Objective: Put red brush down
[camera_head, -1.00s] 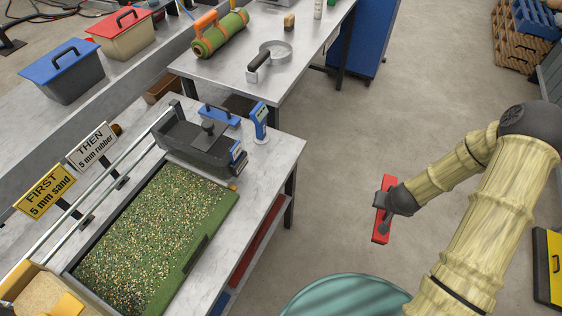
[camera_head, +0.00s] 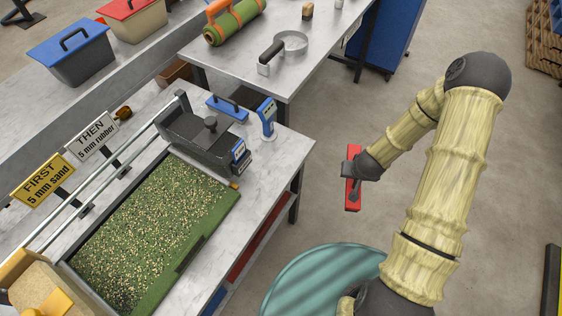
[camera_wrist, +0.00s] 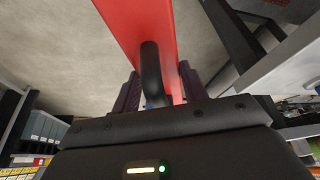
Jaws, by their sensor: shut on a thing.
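The red brush (camera_head: 353,192) is held by my gripper (camera_head: 357,168) above the floor, to the right of the near workbench. In the wrist view the red brush (camera_wrist: 137,22) fills the top middle, and its dark handle stands between the two fingers of my gripper (camera_wrist: 157,92). My gripper is shut on the brush. The brush is clear of the bench. The near workbench (camera_head: 281,150) carries a tray of speckled green turf (camera_head: 150,232). The brush's bristles cannot be made out.
On the near bench are a dark box-like device (camera_head: 200,140), a blue hand tool (camera_head: 228,109) and a blue upright gauge (camera_head: 267,117). Bare bench top shows along the right edge. A far table (camera_head: 235,65) holds a turf roll (camera_head: 234,22). A teal round object (camera_head: 322,280) stands below.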

